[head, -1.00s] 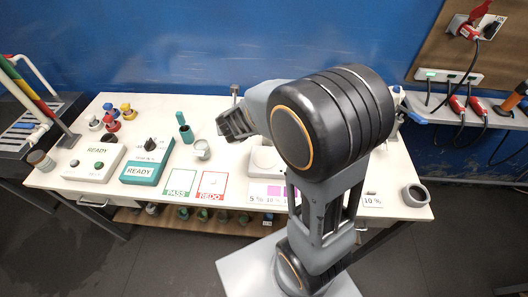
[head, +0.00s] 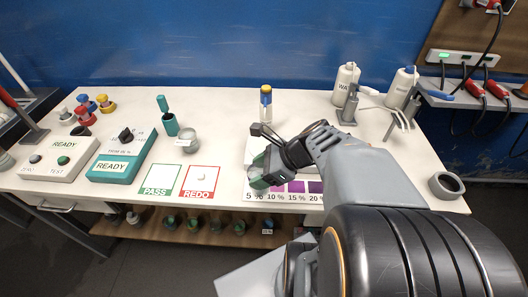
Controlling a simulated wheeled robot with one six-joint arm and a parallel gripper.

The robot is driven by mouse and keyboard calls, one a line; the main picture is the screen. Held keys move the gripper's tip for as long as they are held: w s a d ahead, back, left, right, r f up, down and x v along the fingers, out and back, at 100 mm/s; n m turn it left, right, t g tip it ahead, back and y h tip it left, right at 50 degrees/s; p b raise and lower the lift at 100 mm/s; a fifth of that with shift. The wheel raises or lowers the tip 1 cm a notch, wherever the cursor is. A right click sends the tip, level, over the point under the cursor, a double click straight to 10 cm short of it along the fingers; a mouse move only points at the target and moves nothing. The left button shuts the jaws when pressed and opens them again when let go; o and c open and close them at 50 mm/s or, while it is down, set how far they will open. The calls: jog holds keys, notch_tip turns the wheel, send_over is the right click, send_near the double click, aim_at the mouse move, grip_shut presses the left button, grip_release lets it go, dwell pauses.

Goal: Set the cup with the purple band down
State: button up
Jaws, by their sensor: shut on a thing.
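My gripper (head: 264,168) is above the front middle of the white table, over the left end of the colour chart (head: 308,198). It is shut on a small dark, greenish cup (head: 257,182), which is mostly hidden by the jaws. I cannot make out a purple band on it. I cannot tell whether its base touches the chart or hangs just above it.
A green PASS square (head: 160,180) and a red REDO square (head: 201,182) lie left of the gripper. A clear cup (head: 188,142) stands behind them. A grey ring-shaped holder (head: 446,185) is at right.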

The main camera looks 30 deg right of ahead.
jog(key=w+d, duration=0.3)
jog(key=w, duration=0.2)
jog(key=w+d+p, duration=0.1)
jog(key=w+d, duration=0.2)
jog(key=w, duration=0.2)
jog(key=w+d, duration=0.2)
jog(key=w, duration=0.3)
jog(key=shift+w+d+f, duration=0.1)
jog(key=shift+d, duration=0.3)
jog(key=shift+f, duration=0.75)
jog(key=shift+f, duration=0.2)
jog(key=o, duration=1.1)
